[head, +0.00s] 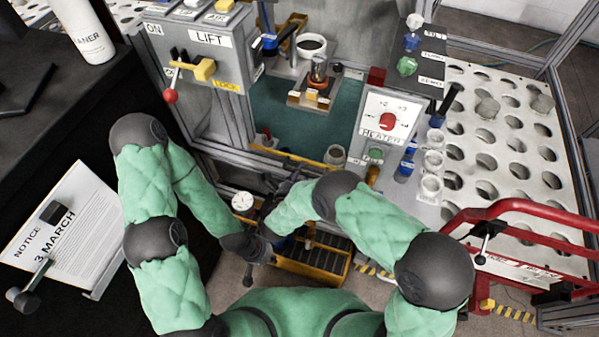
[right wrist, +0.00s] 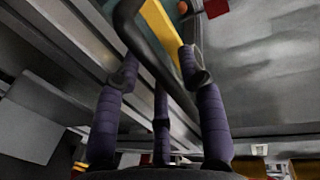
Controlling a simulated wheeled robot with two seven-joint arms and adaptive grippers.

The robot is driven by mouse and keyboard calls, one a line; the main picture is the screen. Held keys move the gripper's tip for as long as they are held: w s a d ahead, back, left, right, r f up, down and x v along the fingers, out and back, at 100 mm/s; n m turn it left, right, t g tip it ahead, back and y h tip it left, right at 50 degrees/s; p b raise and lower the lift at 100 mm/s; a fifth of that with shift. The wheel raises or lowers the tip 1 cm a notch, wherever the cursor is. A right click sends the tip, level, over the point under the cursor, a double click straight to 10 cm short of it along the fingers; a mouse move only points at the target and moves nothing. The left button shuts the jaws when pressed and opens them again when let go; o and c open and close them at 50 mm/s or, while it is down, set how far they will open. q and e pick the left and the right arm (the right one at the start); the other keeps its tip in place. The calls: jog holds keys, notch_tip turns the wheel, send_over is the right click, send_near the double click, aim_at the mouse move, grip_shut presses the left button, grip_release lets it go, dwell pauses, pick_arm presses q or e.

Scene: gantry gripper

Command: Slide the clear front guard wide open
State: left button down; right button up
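The machine's front opening, with a teal floor (head: 285,118) behind it, is in the middle of the head view. I cannot make out the clear front guard's pane or how far it is open. My right gripper (head: 284,194) is low in front of this opening. In the right wrist view its purple fingers (right wrist: 160,80) are spread apart, with a dark curved bar (right wrist: 150,48) passing between them. I cannot tell whether they touch it. My left gripper (head: 262,252) is lower, below the right one; its fingers are mostly hidden.
A control box with a red-knobbed lever (head: 170,96) stands at upper left. A heater panel (head: 388,122) is right of the opening. A perforated white table (head: 508,150) and a red rail frame (head: 515,208) are at right. A yellow step (head: 300,270) is below the grippers.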

jog(key=shift+r, duration=0.15)
notch_tip(320, 180, up, 10)
jog(key=shift+f, duration=0.1)
dwell(0.6)
jog(key=p+v, duration=0.4)
jog(key=v, duration=0.8)
jog(key=shift+s, duration=0.15)
dwell(1.2)
jog(key=shift+a, duration=0.1)
dwell(0.4)
